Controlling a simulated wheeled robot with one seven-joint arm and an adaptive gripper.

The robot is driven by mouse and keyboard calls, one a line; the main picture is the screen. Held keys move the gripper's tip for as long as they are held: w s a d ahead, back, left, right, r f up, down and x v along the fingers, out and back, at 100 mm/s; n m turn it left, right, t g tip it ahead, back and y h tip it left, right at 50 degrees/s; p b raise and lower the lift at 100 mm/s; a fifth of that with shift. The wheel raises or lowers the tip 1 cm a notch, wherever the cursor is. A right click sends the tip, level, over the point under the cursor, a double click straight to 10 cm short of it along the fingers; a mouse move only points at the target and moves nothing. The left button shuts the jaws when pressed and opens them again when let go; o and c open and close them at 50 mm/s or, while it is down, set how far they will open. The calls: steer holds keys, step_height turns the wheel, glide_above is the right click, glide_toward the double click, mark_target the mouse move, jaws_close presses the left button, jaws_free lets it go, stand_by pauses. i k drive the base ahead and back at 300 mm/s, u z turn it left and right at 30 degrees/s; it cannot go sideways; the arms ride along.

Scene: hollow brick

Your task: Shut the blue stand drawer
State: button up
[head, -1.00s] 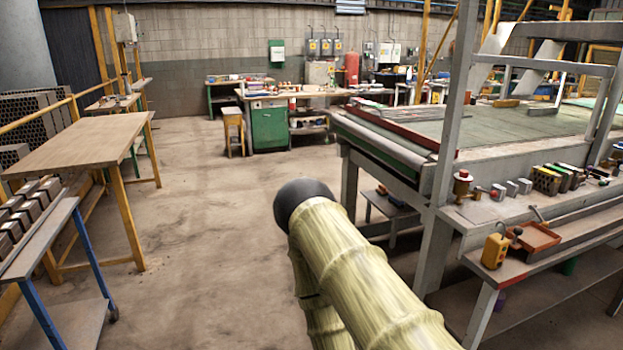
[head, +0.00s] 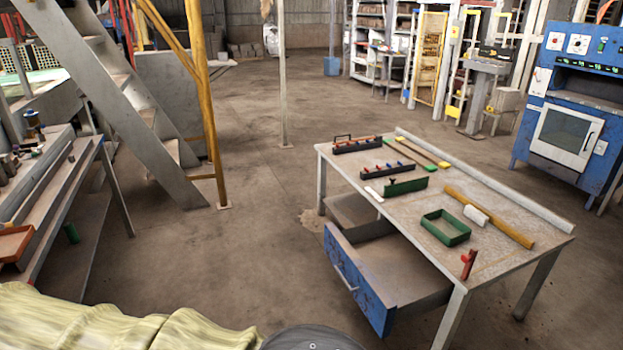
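The blue-fronted drawer (head: 358,284) of a metal work table (head: 400,226) stands pulled out at the table's left front side. Its blue front is scuffed and carries a pale bar handle (head: 345,278). My gripper is not in view.
A green tray (head: 446,228), tool racks (head: 387,171) and a yellow bar (head: 489,216) lie on the table. A grey stair (head: 135,100) and yellow post (head: 204,110) stand left, a blue machine (head: 565,110) at back right. The floor between is clear.

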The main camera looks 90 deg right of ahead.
mark_target(392, 283)
steer(key=z, duration=3.1)
steer(key=i, duration=1.65)
steer(key=u, duration=0.05)
steer(key=k, duration=0.5)
steer(key=u, duration=0.9)
steer(key=k, duration=0.75)
steer(key=z, duration=0.55)
steer(key=i, duration=0.5)
